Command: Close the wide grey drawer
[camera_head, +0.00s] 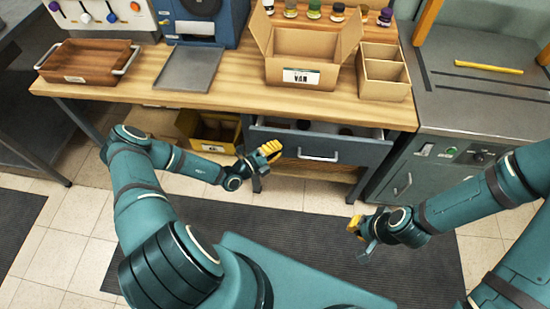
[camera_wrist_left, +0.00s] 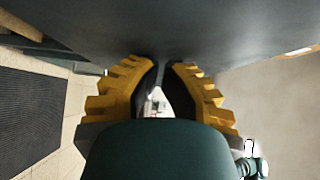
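The wide grey drawer (camera_head: 347,156) under the wooden workbench is partly open. Its interior shows as a strip above the front panel, with dark round things inside. A pale bar handle (camera_head: 318,156) is on its front. My left gripper (camera_head: 272,150) is at the left part of the drawer front. In the left wrist view its yellow fingers (camera_wrist_left: 160,68) come together at the tips, with nothing held, close against a grey surface; I cannot tell whether they touch it. My right gripper (camera_head: 361,232) is away from the drawer, over the dark mat; its finger opening is unclear.
On the workbench (camera_head: 225,92) stand a wooden tray (camera_head: 88,62), a cardboard box (camera_head: 305,75) and a divided box (camera_head: 384,75). A yellow bin (camera_head: 205,135) sits below, left of the drawer. A grey cabinet (camera_head: 425,165) stands to the right. The dark mat (camera_head: 320,225) in front is clear.

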